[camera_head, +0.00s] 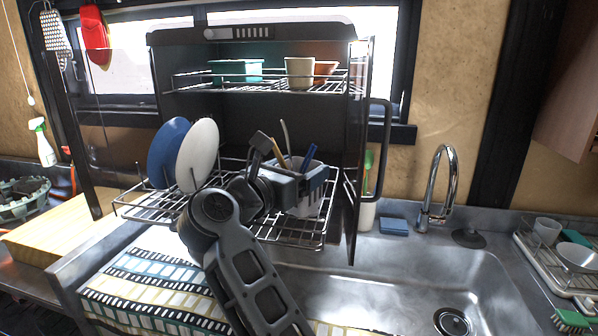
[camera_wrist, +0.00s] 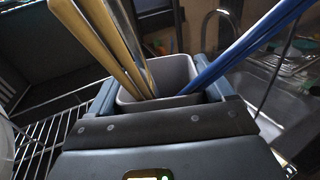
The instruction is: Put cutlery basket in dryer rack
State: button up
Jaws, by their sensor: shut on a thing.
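The cutlery basket (camera_head: 308,200) is a light grey cup holding utensils, among them tan and blue handles. My gripper (camera_head: 297,183) is shut on it, at the right part of the dryer rack's lower wire shelf (camera_head: 290,238). In the wrist view the grey basket rim (camera_wrist: 185,72) sits at my gripper (camera_wrist: 165,120), with tan handles leaning left and blue ones leaning right. The dryer rack (camera_head: 355,110) is a dark open cabinet with two wire shelves. I cannot tell whether the basket's bottom touches the lower shelf; my gripper hides part of it.
A blue plate (camera_head: 166,150) and a white plate (camera_head: 197,155) stand at the lower shelf's left. Cups and a teal container (camera_head: 238,70) fill the upper shelf. A metal sink (camera_head: 400,275) with a faucet (camera_head: 440,180) lies right. The cabinet's side panel (camera_head: 355,200) stands close right of the basket.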

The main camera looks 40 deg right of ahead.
jog(key=shift+f, duration=0.4)
jog(key=shift+f, duration=0.1)
jog(key=o, duration=0.9)
jog(key=shift+o, duration=0.2)
jog(key=s+a+b, duration=0.2)
jog(key=a+b, duration=0.1)
jog(key=a, duration=0.9)
jog(key=shift+s+b, duration=0.15)
jog(key=shift+b, duration=0.2)
